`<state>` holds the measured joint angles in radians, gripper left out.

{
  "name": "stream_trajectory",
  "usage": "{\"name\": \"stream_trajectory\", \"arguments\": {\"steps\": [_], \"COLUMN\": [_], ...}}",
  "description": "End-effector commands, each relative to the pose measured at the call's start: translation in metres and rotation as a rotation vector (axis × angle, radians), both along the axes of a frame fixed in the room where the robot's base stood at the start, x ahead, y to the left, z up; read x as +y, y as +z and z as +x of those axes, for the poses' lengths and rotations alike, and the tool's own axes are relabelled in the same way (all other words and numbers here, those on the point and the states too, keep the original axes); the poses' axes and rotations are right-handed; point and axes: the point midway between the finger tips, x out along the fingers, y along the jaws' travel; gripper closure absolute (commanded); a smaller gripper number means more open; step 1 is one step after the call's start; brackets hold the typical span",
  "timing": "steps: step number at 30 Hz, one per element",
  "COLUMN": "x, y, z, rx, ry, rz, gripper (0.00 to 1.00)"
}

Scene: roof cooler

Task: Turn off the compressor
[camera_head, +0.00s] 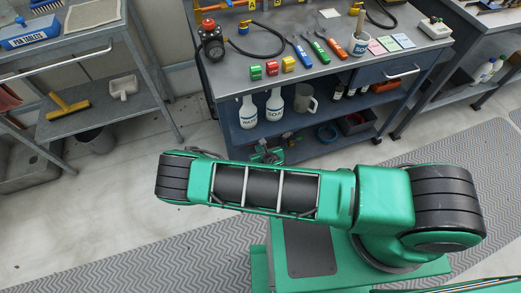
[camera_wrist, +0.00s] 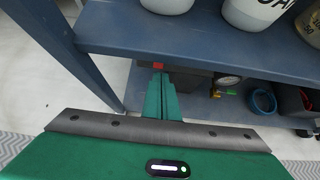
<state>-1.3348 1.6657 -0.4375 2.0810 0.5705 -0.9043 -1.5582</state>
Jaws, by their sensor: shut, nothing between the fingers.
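In the wrist view a dark box-shaped unit (camera_wrist: 197,79), which looks like the compressor, stands on the lower shelf under the blue workbench. A small red switch (camera_wrist: 158,65) sits at its upper left edge, and a round gauge (camera_wrist: 228,80) with yellow and green fittings is at its right. My gripper (camera_wrist: 160,76) is shut and empty, its green fingertips just below the red switch in the picture. I cannot tell whether they touch it. In the head view my gripper (camera_head: 267,155) is partly hidden behind my arm, at the bench's lower front, and the unit is mostly hidden.
The blue middle shelf (camera_wrist: 205,42) overhangs the unit and carries white bottles (camera_head: 274,106). A bench leg (camera_wrist: 68,50) stands left of my fingers. A blue ring (camera_wrist: 263,101) and a dark bin (camera_wrist: 297,100) lie to the right. The floor in front is clear.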

Motion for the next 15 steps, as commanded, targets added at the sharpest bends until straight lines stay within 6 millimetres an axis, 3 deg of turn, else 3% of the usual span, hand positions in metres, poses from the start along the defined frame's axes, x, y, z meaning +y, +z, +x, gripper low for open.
{"name": "stream_trajectory", "arguments": {"steps": [6, 15], "x": [-0.005, -0.006], "y": [0.022, 0.027], "z": [-0.016, -0.019], "rx": [0.0, 0.0], "ry": [0.0, 0.0], "rz": [-0.001, 0.0], "gripper": [1.0, 1.0]}}
